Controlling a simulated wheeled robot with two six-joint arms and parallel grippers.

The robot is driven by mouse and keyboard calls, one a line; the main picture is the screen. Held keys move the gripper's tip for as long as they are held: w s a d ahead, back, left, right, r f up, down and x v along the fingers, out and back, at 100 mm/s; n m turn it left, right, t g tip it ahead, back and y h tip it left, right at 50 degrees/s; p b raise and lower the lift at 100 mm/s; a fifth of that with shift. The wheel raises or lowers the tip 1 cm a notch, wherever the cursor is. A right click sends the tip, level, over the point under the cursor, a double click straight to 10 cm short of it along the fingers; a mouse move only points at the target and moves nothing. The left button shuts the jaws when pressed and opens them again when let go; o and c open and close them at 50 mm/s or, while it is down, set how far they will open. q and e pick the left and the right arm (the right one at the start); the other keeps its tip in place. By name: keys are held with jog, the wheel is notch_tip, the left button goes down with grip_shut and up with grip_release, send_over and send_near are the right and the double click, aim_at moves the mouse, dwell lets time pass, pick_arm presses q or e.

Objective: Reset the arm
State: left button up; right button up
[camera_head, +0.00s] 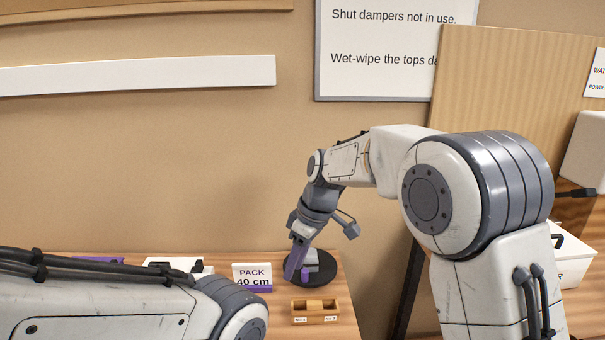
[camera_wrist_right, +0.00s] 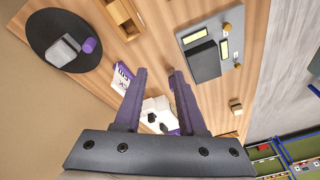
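My right gripper (camera_head: 298,264) hangs from the right arm, pointing down over the workbench near the black round base in the head view. In the right wrist view its two purple fingers (camera_wrist_right: 158,75) stand apart with nothing held between them. The bench top and a white item (camera_wrist_right: 155,112) show beyond the gap. My left arm crosses the lower left of the head view, and its gripper is out of frame.
The black round base (camera_wrist_right: 50,22) carries a grey block (camera_wrist_right: 62,52) and a purple piece (camera_wrist_right: 89,45). A wooden tray (camera_head: 315,319), a "PACK 40 cm" card (camera_head: 252,273) and a grey panel device (camera_wrist_right: 204,65) are nearby. A wooden board (camera_head: 510,85) stands behind the right arm.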

jog(key=s+d+m+h+p, duration=0.1)
jog(key=s+d+m, duration=0.1)
jog(key=s, duration=1.2)
jog(key=s+d+m+h+p, duration=0.1)
jog(key=s+d+m, duration=0.1)
jog(key=s, duration=1.3)
jog(key=shift+s+d+m, duration=0.2)
jog(key=shift+d+m, duration=0.2)
jog(key=shift+d, duration=0.4)
jog(key=shift+f, duration=0.1)
